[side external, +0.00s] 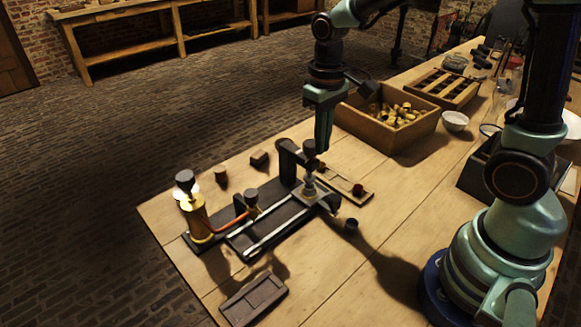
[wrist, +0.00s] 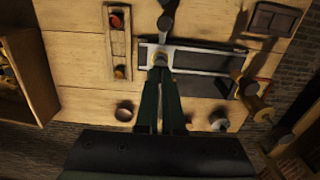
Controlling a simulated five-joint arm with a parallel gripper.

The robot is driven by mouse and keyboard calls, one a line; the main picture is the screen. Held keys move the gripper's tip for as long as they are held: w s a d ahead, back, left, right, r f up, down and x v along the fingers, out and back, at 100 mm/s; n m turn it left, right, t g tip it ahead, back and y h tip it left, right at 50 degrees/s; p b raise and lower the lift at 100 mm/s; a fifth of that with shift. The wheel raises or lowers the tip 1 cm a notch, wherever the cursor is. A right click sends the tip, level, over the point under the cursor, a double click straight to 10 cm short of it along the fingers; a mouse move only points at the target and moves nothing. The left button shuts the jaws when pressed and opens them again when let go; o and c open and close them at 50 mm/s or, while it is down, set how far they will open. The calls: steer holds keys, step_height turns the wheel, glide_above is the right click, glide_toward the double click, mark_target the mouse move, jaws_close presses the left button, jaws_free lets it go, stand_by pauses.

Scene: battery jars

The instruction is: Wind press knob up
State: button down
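The press (side external: 289,166) stands at the far right end of a dark railed bed, with a dark round knob (side external: 308,147) on top of its upright screw. A pale metal plate (side external: 318,197) lies under the screw. My gripper (side external: 322,148) points down close to the right of the knob in the side view. I cannot tell whether it touches the knob. In the wrist view my gripper (wrist: 159,70) shows its two green fingers nearly together with only a thin slit between them, and nothing visible held. The fingers hide much of the press there.
A brass cylinder with a dark top (side external: 196,218) stands at the bed's left end. A shallow wooden tray (side external: 360,198) lies right of the press. A dark tray (side external: 254,300) lies in front.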

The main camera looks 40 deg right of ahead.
steer(key=shift+d, duration=0.1)
step_height(320, 180, up, 6)
steer(key=shift+s, duration=0.35)
stand_by(0.5)
steer(key=s+d+r+t, duration=0.2)
steer(key=s+r+t, duration=0.1)
steer(key=s+t, duration=0.2)
steer(key=shift+s+t, duration=0.3)
steer(key=shift+s, duration=0.3)
